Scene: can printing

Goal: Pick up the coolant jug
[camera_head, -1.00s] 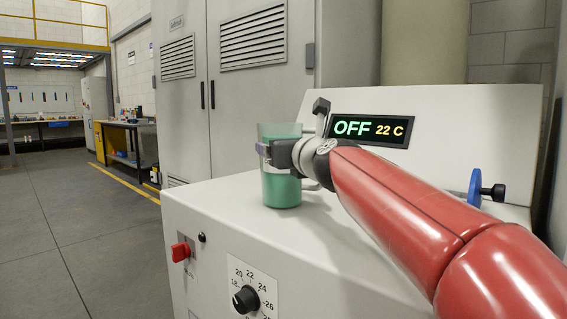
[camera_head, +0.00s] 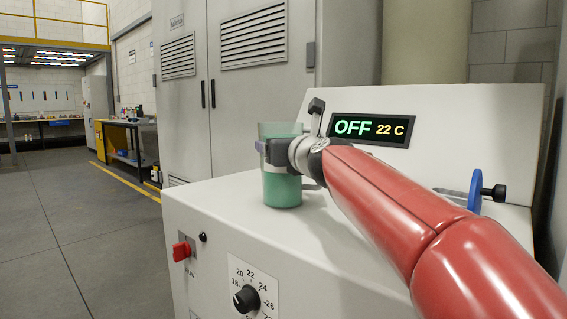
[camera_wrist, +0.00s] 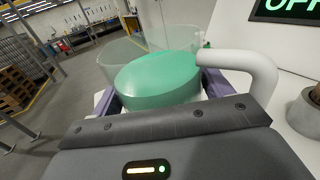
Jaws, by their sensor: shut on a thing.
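The coolant jug (camera_head: 282,186) is a clear container with green liquid in it. In the head view it stands upright on the white machine's top (camera_head: 235,200). My gripper (camera_head: 262,147) reaches it from the right and is shut around its upper part. In the wrist view the jug's green liquid (camera_wrist: 160,78) shows between the two fingers, with a pale curved handle (camera_wrist: 245,62) on the right. The wrist and fingers hide part of the jug in the head view. I cannot tell whether its base touches the surface.
Behind the jug a sloped panel carries a display (camera_head: 370,130) reading OFF 22 C. A black-tipped lever (camera_head: 317,107) stands close behind the jug. A blue disc (camera_head: 475,191) is at the right. A red switch (camera_head: 181,250) and a dial (camera_head: 246,298) are on the front face.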

